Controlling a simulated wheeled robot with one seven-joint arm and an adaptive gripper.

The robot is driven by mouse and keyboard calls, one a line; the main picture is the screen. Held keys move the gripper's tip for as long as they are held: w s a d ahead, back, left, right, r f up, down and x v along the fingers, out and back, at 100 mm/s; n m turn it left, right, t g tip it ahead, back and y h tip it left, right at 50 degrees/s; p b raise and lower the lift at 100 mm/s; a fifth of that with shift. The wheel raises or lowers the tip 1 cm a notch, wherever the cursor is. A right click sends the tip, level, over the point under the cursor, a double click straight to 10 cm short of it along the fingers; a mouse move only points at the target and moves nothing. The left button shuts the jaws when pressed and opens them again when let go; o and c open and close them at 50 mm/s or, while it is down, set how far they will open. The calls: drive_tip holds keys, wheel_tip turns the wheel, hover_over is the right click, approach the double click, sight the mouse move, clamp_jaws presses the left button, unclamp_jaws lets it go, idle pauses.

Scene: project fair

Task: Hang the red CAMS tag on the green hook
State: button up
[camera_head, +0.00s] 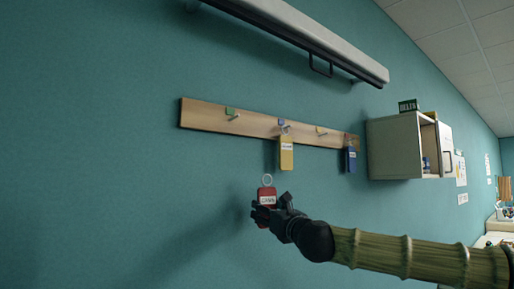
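The red CAMS tag (267,195) has a white label and a ring standing up at its top. My gripper (268,210) is shut on its lower part and holds it upright, below the wooden rail. The green hook (232,113) is at the left part of the rail, up and to the left of the tag. It is a green plate with a short peg, and nothing hangs on it. The tag's ring is apart from every hook.
The wooden rail (200,115) is on the teal wall. A yellow tag (286,157) hangs under the purple hook (282,123). A blue tag (350,160) hangs at the right end; the yellow hook (321,131) looks empty. A cabinet (395,148) is further right, a projector screen case (300,30) above.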

drive_tip(key=s+a+r+n+g+y, duration=0.1)
drive_tip(key=s+a+r+y, duration=0.1)
drive_tip(key=s+r, duration=0.5)
drive_tip(key=s+a+r+n+g+y, duration=0.15)
drive_tip(key=s+r, duration=0.25)
drive_tip(key=r, duration=0.8)
drive_tip(key=shift+t, duration=0.25)
drive_tip(key=shift+w+a+f+p, duration=0.1)
drive_tip(key=shift+w+a+f, duration=0.1)
drive_tip(key=shift+w+a, duration=0.85)
drive_tip(key=shift+w+a+f+p, duration=0.15)
drive_tip(key=shift+w+a, duration=0.65)
drive_tip(key=shift+w, duration=0.55)
drive_tip(key=shift+w+a+f+p, duration=0.1)
drive_tip(key=shift+w+a+f, duration=0.1)
drive_tip(key=shift+w+a, duration=0.85)
drive_tip(key=shift+w+a+f+b, duration=0.2)
drive_tip(key=shift+w+f+b, duration=0.25)
drive_tip(key=shift+w+b, duration=0.25)
drive_tip(key=o, duration=0.8)
drive_tip(key=shift+o, duration=0.2)
